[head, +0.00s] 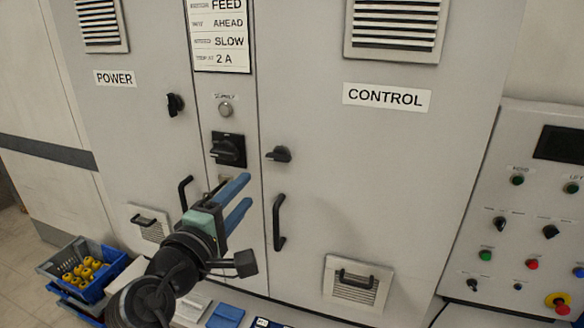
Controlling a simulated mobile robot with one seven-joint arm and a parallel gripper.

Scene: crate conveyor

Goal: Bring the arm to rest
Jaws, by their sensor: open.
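My gripper (236,202) is in the lower middle of the head view, with its two blue fingers apart and nothing between them. It points up and right in front of the grey cabinet (330,190). My arm comes up from the bottom edge and hides part of the cabinet's lower front. The gripper overlaps the narrow middle panel, just below a black rotary switch (228,149). I cannot tell whether the fingers touch the cabinet.
Black door handles (279,222) stick out close to the gripper. A control panel (530,200) with several knobs stands at the right. A crate (107,283) with yellow parts sits at the lower left. A blue object (226,316) lies at the bottom.

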